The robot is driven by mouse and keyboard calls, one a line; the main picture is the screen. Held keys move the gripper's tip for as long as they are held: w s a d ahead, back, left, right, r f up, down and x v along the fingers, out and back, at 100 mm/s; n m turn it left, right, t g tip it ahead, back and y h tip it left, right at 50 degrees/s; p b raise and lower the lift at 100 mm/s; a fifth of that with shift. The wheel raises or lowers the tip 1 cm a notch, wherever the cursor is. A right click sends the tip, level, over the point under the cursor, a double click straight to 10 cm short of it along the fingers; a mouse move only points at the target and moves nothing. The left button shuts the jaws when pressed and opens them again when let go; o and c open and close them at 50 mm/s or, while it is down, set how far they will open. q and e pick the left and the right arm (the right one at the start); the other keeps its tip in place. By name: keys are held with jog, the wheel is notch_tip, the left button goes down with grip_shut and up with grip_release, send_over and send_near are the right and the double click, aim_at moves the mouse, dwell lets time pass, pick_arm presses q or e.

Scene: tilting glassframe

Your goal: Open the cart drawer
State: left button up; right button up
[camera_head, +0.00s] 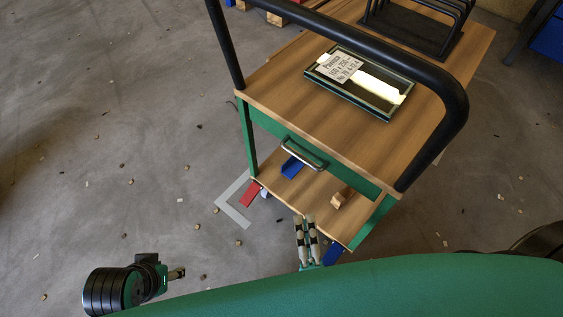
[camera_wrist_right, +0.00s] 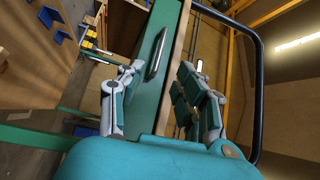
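The cart has a wooden top (camera_head: 290,95) and a green drawer front (camera_head: 268,122) just below it. The drawer looks shut. Its silver bar handle (camera_head: 305,154) shows at the middle of the front, and also in the right wrist view (camera_wrist_right: 156,55). My right gripper (camera_head: 304,219) is in front of the cart, short of the handle and apart from it. In the right wrist view its fingers (camera_wrist_right: 162,70) are spread and empty, with the handle ahead between them. My left gripper (camera_head: 178,273) is low at the left, away from the cart; its opening cannot be told.
A framed glass panel (camera_head: 360,82) with a label and a black rack (camera_head: 415,30) stand on the cart top. A black push rail (camera_head: 380,45) arches over it. The lower shelf (camera_head: 300,190) holds a blue bin (camera_head: 292,167) and a wooden block (camera_head: 341,199).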

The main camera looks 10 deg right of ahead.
send_near(298, 155)
jog(key=shift+m+h, duration=0.3)
jog(key=shift+h, duration=0.1)
jog(key=w, duration=1)
jog(key=shift+d+r, duration=0.35)
grip_shut()
jog(key=shift+f, duration=0.1)
